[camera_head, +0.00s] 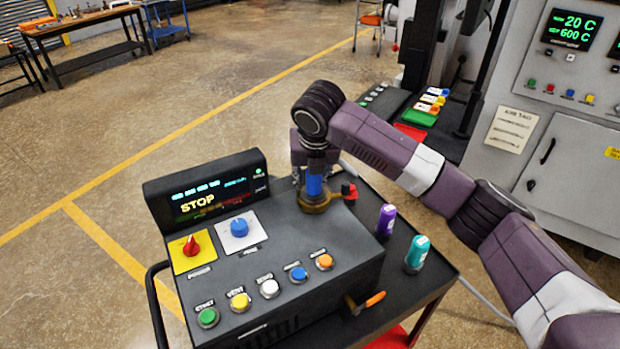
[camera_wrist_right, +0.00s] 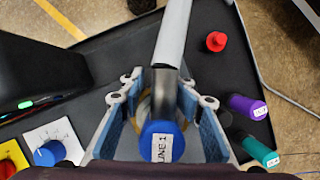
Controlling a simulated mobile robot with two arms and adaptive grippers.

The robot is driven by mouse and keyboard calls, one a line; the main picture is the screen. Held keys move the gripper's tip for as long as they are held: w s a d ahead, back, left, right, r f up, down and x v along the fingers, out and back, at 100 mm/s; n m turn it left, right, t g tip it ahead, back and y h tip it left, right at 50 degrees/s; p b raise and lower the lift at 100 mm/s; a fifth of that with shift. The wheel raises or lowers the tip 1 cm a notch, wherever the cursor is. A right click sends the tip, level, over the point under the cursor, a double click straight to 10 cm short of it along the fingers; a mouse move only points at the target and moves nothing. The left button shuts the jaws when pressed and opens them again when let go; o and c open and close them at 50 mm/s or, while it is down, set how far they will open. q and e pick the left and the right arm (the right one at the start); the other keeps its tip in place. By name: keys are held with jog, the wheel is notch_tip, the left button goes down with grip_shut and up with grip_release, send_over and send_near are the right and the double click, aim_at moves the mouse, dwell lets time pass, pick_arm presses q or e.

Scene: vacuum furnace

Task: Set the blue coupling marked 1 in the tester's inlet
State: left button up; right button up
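The blue coupling (camera_head: 314,186) stands upright at the brass inlet (camera_head: 315,204) on the tester's (camera_head: 270,262) top. In the right wrist view the coupling (camera_wrist_right: 162,141) shows a white label reading LINE 1, and part of a brass ring shows behind it. How deep it sits in the inlet I cannot tell. My right gripper (camera_head: 314,176) points down over it. In the right wrist view its fingers (camera_wrist_right: 165,125) stand on both sides of the coupling, with gaps showing. My left gripper is not in view.
A purple coupling (camera_head: 386,219) and a teal one (camera_head: 416,253) stand right of the tester. A red part (camera_head: 349,192) is close behind the inlet. An orange-handled tool (camera_head: 366,303) is at the tester's front right. The tester's display (camera_head: 209,193) reads STOP.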

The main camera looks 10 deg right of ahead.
jog(key=shift+s+d+f, duration=0.1)
jog(key=shift+s+f, duration=0.15)
jog(key=shift+f, duration=0.1)
jog(key=shift+r, duration=0.55)
jog(key=v, duration=1)
jog(key=shift+r, duration=0.6)
jog(key=shift+s+r, duration=0.1)
jog(key=shift+s, duration=0.1)
